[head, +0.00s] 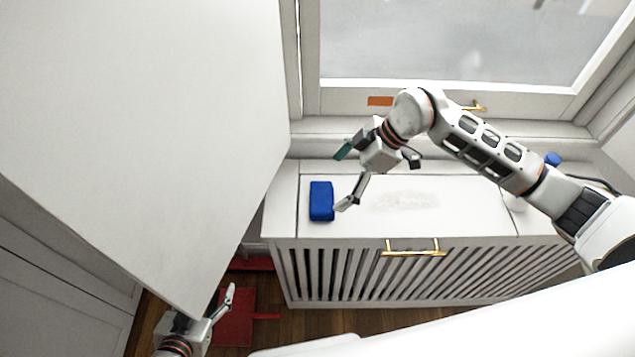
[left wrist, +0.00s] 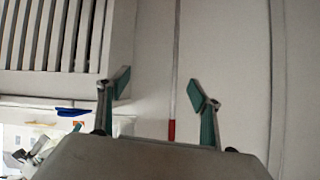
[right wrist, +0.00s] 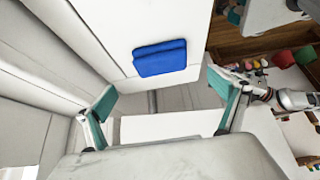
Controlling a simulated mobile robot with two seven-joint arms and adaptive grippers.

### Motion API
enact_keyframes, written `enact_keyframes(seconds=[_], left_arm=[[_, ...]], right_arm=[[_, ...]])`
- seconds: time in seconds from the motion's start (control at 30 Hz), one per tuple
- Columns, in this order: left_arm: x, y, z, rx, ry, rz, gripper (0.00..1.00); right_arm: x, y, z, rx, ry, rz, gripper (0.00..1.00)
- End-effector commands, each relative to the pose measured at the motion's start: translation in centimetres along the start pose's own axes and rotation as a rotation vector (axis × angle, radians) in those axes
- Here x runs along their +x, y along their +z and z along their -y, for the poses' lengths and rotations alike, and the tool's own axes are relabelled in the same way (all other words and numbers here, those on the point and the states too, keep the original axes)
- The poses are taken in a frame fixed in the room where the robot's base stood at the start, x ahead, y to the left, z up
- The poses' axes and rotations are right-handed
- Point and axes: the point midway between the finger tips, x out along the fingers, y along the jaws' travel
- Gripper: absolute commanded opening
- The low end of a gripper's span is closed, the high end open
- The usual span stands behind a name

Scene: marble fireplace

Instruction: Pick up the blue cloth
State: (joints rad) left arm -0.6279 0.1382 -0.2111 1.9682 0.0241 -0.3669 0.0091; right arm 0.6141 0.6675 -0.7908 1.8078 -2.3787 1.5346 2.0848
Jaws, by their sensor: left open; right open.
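The blue cloth (head: 321,201) lies folded on the left part of the white slatted cabinet top. It also shows in the right wrist view (right wrist: 160,58), ahead of the fingers and a little above the middle of the picture. My right gripper (head: 346,177) is open and empty, just right of the cloth and apparently above the cabinet top. In the right wrist view its green-padded fingers (right wrist: 165,98) stand wide apart with nothing between them. My left gripper (head: 222,308) is low at the bottom left, partly hidden; its spread, empty fingers show in the left wrist view (left wrist: 160,88).
The white cabinet (head: 440,225) has a brass handle (head: 413,247) at its front. A large white panel (head: 150,130) fills the left side, close to my left gripper. A window (head: 460,40) stands behind the cabinet. A blue-topped object (head: 552,159) stands at the back right.

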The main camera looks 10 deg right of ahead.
Motion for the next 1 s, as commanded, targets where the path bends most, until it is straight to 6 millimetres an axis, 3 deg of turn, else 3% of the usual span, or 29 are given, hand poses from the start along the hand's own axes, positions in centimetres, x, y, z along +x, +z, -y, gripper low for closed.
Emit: enact_keyframes(seconds=[0.37, 0.63, 0.97, 1.0], left_arm=[[-0.8, 2.3, -0.8, -0.005, 0.012, 0.042, 0.65], [-0.6, 1.6, -0.6, -0.002, 0.009, 0.031, 0.65], [-0.5, 1.0, -0.4, -0.002, 0.006, 0.019, 0.65], [-0.5, 1.0, -0.4, -0.002, 0.006, 0.019, 0.65]], right_arm=[[3.5, 0.0, 0.2, 0.001, -0.003, 0.000, 0.96], [7.2, 0.1, 0.2, 0.000, -0.002, -0.001, 0.96], [7.8, 0.2, 0.2, -0.001, -0.001, 0.000, 0.96], [7.8, 0.2, 0.2, -0.001, -0.001, 0.000, 0.85]])
